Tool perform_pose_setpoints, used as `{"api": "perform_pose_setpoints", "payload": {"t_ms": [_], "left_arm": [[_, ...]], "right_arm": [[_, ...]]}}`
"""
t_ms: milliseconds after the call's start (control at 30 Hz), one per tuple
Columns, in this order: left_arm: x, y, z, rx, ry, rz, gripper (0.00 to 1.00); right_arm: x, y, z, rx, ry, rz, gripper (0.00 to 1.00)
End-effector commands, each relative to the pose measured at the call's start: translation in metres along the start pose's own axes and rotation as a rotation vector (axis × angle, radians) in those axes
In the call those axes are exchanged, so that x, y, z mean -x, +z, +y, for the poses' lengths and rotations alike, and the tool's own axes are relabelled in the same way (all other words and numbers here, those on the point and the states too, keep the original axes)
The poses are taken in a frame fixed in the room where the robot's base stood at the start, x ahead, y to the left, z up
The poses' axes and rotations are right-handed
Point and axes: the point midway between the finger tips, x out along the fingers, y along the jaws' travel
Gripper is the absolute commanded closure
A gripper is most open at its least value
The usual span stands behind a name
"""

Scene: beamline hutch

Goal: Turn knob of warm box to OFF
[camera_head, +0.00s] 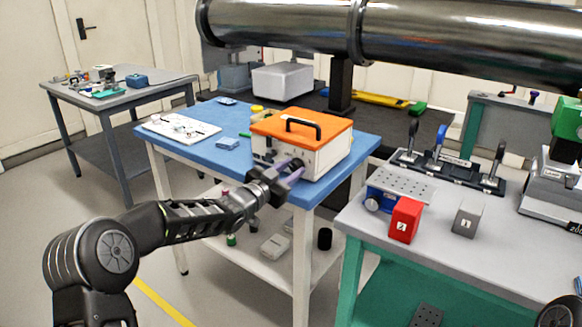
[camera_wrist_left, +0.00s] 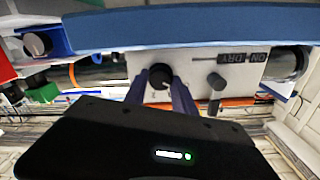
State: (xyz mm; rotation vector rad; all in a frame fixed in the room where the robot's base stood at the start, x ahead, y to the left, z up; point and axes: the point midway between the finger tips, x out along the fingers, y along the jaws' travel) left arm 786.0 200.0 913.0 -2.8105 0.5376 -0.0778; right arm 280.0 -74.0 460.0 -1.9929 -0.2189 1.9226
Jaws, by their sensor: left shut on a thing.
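The warm box (camera_head: 321,158), white with an orange lid and a black handle on top, stands on the blue-topped table. My left gripper (camera_head: 287,170) is at its front face, seen from behind in the head view. In the left wrist view, which is upside down, the two fingers of my left gripper (camera_wrist_left: 160,84) are shut on a round black knob (camera_wrist_left: 159,75) on the white face of the box. Beside it are a second dark control (camera_wrist_left: 215,88) and a label (camera_wrist_left: 243,57) reading ON and DRY. The knob's pointer direction cannot be told. My right gripper is not in view.
The blue table (camera_head: 232,163) also holds a white board (camera_head: 181,128) with small items and a small blue block (camera_head: 228,144). A grey bench at right carries a red block (camera_head: 405,219) and a grey block (camera_head: 467,218). A large metal pipe (camera_head: 420,38) runs overhead.

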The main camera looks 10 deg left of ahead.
Motion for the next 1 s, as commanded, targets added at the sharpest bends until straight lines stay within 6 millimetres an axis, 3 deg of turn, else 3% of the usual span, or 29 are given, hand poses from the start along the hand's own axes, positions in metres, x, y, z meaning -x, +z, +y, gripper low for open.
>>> {"api": "perform_pose_setpoints", "payload": {"t_ms": [533,567,800,1000], "left_arm": [[0.0003,0.0023,0.0001,0.041,0.000,-0.004,1.00],[0.0003,0.0023,0.0001,0.041,0.000,-0.004,0.68],[0.0002,0.0013,0.0001,0.039,0.000,-0.002,0.48],[0.0001,0.0006,0.0001,0.038,0.000,-0.001,0.47]], "right_arm": [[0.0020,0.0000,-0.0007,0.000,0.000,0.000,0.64],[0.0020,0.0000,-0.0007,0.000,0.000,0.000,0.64],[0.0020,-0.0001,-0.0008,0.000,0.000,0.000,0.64],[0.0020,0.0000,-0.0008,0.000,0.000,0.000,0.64]]}}
